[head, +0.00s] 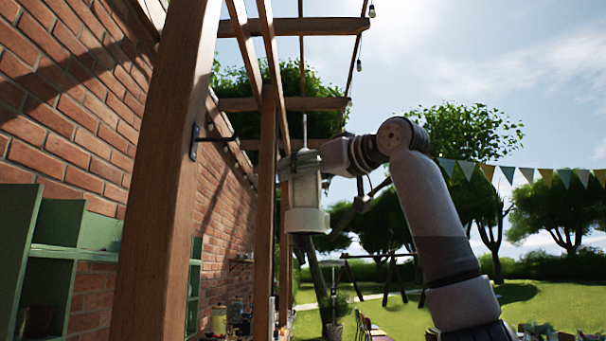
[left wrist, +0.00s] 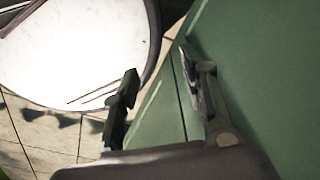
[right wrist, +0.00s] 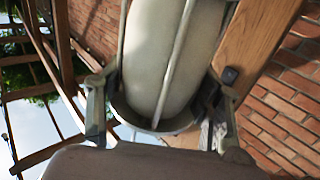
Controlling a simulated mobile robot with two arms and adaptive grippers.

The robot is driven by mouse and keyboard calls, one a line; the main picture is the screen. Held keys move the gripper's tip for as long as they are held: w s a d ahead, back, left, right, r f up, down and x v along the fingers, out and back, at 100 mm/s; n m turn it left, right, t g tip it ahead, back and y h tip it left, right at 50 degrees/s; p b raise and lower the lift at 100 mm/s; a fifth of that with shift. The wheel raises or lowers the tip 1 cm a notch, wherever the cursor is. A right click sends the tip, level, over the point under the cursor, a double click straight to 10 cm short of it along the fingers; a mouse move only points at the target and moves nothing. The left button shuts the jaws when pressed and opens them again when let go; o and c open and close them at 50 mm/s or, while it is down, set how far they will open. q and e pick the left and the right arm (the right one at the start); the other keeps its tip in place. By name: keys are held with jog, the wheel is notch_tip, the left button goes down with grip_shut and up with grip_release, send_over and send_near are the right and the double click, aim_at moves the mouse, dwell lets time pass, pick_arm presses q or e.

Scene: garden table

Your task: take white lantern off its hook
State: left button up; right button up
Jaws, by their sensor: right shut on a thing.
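The white lantern (head: 307,220) hangs upright in the air beside the wooden post in the head view. My right gripper (head: 308,163) comes from the right and is shut on its upper part. In the right wrist view the lantern's pale body and thin bars (right wrist: 165,60) stand between the two fingers. The dark hook (head: 215,139) sticks out from the near post. In the head view a gap shows between its visible end and the lantern. My left gripper (left wrist: 160,92) is open, with nothing between its fingers, and shows only in the left wrist view.
The near wooden post (head: 160,190) and the brick wall (head: 60,110) stand left of the lantern. Pergola beams (head: 295,104) run overhead. A green shelf (head: 70,235) is at lower left. A white round surface (left wrist: 75,45) and a green panel (left wrist: 260,70) lie close to my left gripper.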

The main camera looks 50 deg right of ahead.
jog(key=shift+r+p, duration=0.85)
jog(key=shift+r, duration=0.25)
jog(key=shift+w+d+p, duration=0.9)
jog(key=shift+d, duration=0.2)
jog(key=shift+w+d+p, duration=0.85)
jog(key=shift+d, duration=0.2)
jog(key=shift+a, duration=0.1)
